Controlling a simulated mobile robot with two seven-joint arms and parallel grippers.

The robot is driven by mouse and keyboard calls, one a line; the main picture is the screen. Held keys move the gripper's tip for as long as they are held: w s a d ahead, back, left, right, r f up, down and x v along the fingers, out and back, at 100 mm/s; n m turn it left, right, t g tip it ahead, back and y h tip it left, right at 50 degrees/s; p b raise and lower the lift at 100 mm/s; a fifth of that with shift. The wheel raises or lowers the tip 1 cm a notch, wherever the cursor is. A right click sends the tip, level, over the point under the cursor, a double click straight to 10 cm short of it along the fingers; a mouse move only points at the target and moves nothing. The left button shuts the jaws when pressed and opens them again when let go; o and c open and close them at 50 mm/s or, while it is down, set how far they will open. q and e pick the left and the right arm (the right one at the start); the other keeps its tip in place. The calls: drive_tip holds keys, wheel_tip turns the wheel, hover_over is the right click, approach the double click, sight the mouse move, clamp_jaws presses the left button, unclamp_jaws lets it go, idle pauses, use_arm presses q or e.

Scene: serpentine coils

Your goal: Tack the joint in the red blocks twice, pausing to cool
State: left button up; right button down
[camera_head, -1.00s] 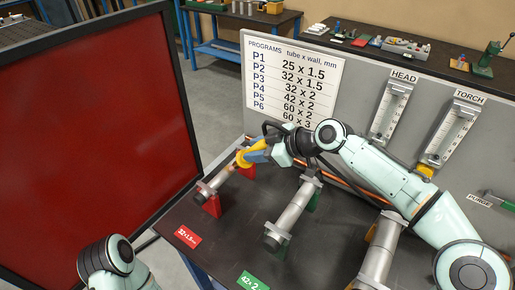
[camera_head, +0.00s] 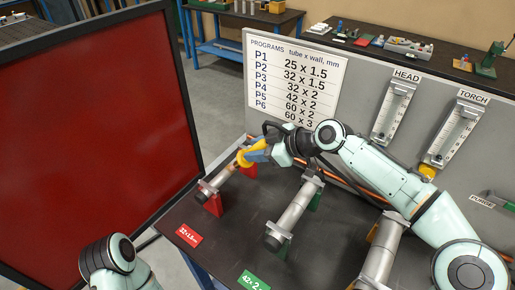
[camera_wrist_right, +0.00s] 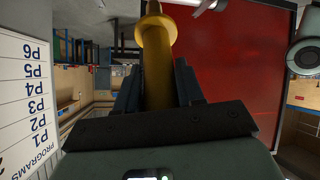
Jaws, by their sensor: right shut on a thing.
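The red blocks (camera_head: 213,204) stand at the left of the dark bench and hold a thin grey tube (camera_head: 210,189). A red label reading 32 x 1.5 (camera_head: 188,236) lies in front of them. My right gripper (camera_head: 257,153) is shut on a yellow tool (camera_head: 245,158), whose front end is at the tube between the red blocks. In the right wrist view the yellow tool (camera_wrist_right: 156,60) sits between the two dark fingers. The joint itself is hidden behind the tool, and I cannot tell whether the tool touches it. My left gripper is out of view; only part of my left arm shows.
Tubes in green blocks (camera_head: 284,246) and in further blocks (camera_head: 376,262) lie to the right. A program board (camera_head: 291,80) and two gauges, HEAD (camera_head: 394,112) and TORCH (camera_head: 458,132), are on the grey back panel. A dark red screen (camera_head: 95,140) stands at the left.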

drive_tip(key=shift+w+a+f, duration=0.1)
drive_tip(key=shift+f, duration=0.05)
idle(0.6)
drive_tip(key=shift+f, duration=0.3)
idle(3.1)
drive_tip(key=shift+r, duration=0.1)
drive_tip(key=shift+d+r, duration=0.25)
drive_tip(key=shift+r, duration=0.2)
drive_tip(key=shift+s+d+r, duration=0.4)
drive_tip(key=shift+d+r, duration=0.05)
drive_tip(key=shift+r, duration=0.4)
drive_tip(key=shift+s+d+r, duration=0.4)
drive_tip(key=shift+d+r, duration=0.05)
drive_tip(key=shift+r, duration=0.35)
drive_tip(key=shift+s+d+r, duration=0.4)
drive_tip(key=shift+d+r, duration=0.05)
drive_tip(key=shift+r, duration=0.4)
